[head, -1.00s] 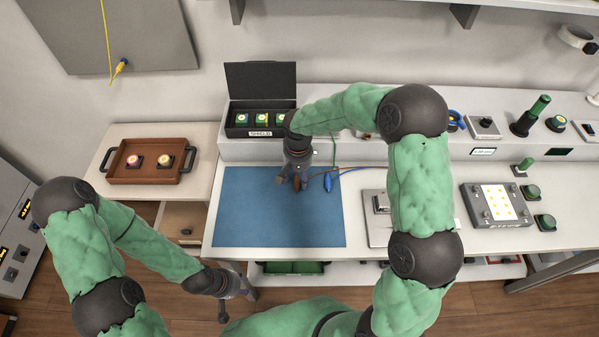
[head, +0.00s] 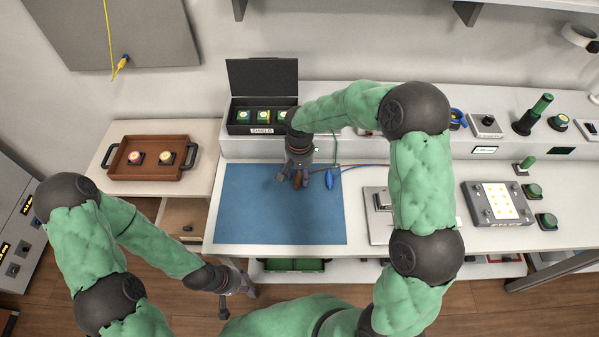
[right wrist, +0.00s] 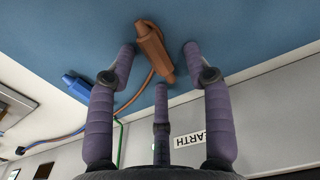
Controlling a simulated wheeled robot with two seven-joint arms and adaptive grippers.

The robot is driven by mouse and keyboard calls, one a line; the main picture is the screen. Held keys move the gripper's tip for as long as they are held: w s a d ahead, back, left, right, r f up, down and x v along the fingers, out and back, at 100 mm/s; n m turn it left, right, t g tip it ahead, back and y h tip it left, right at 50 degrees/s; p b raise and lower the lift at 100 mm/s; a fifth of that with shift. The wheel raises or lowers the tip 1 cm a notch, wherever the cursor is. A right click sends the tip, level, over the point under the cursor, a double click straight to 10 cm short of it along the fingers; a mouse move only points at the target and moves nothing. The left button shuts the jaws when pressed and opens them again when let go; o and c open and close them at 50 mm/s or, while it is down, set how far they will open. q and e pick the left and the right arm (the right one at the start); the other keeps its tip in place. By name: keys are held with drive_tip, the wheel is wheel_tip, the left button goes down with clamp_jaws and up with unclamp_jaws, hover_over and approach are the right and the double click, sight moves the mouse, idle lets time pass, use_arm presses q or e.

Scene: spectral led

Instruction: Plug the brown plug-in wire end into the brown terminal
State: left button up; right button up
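The brown plug-in wire end (right wrist: 155,52) lies on the blue mat in the right wrist view, with its brown wire looping off to the left. My right gripper (right wrist: 159,62) has its fingers spread around the plug, with gaps showing between them and it. In the head view, my right gripper (head: 297,180) is low over the mat's upper right part, and the brown plug (head: 296,184) shows partly under it. My left gripper (head: 236,293) hangs empty with fingers apart in front of the table, far from the plug. I cannot make out the brown terminal.
A blue plug (head: 329,179) lies right of the brown one, also in the wrist view (right wrist: 77,88). The blue mat (head: 245,215) is otherwise clear. A raised ledge behind it carries an EARTH label (right wrist: 203,138). An open black box (head: 238,130) stands on the ledge.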

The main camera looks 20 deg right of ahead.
sight(300, 175)
wheel_tip(300, 175, up, 12)
idle(0.7)
